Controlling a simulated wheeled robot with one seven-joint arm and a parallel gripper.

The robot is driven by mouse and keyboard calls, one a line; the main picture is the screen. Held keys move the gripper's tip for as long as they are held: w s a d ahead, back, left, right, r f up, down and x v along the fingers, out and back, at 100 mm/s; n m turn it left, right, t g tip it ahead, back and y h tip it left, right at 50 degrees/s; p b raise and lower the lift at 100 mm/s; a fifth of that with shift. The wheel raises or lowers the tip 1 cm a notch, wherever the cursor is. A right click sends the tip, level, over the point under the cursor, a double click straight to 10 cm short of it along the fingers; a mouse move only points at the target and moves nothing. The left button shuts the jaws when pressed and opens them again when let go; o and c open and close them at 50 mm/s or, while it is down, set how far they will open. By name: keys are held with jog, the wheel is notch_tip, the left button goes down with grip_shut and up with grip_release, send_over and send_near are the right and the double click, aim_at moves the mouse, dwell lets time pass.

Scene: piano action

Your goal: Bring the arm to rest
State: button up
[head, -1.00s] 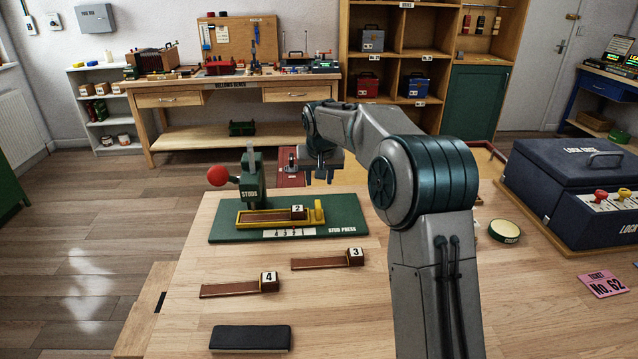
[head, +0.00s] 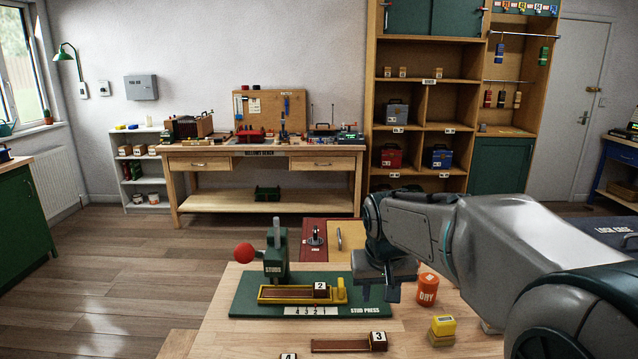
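My arm reaches in from the right of the head view, its links bent and large in the foreground. My gripper (head: 379,290) hangs over the table just right of the green stud press (head: 240,305), fingers down. Its two fingers stand apart with nothing seen between them, so it is open and empty. The press has a red ball on its lever (head: 244,252) and a yellow holder with the strip numbered 2 (head: 320,290) in it. Whether the fingertips touch anything below cannot be told.
Strip 3 (head: 340,345) and the cut-off block 4 (head: 288,356) lie in front of the press. An orange DRY pot (head: 427,289) and a yellow block (head: 442,326) stand right of my gripper. The bellows bench (head: 265,150) and shelves (head: 417,110) stand behind.

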jog(key=s+d+f+p, duration=0.1)
jog(key=s+f, duration=0.1)
jog(key=s, duration=0.8)
jog(key=s+d+f+p, duration=0.1)
jog(key=s+d, duration=0.1)
jog(key=s, duration=0.8)
jog(key=shift+s+f+g+y, duration=0.25)
jog(key=shift+f+g+y, duration=0.05)
jog(key=shift+f+g, duration=0.1)
